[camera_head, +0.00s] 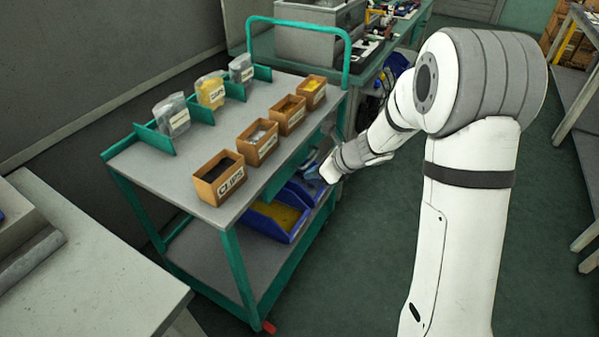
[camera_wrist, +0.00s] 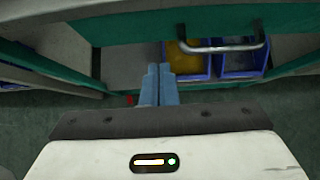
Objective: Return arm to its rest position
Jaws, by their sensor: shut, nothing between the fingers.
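My arm reaches out from the right side of the head view and bends down toward the green cart (camera_head: 236,262). My gripper (camera_head: 322,168) is beside the cart's right side, below the level of its top shelf. In the wrist view, the two blue-grey fingers of my gripper (camera_wrist: 159,72) lie side by side, shut, with nothing between them. They point toward the cart's lower shelf (camera_wrist: 120,66). In the wrist view, a metal handle (camera_wrist: 222,48) lies just beyond and right of the fingertips. I cannot tell the exact gap to it.
The cart's top holds several labelled cardboard boxes (camera_head: 219,178) and pouches in a green rack (camera_head: 173,140). Blue bins (camera_head: 275,220) sit on its lower shelf. A cluttered bench (camera_head: 320,35) stands behind. A pale table (camera_head: 90,275) is at lower left. Open floor (camera_head: 370,270) lies right of the cart.

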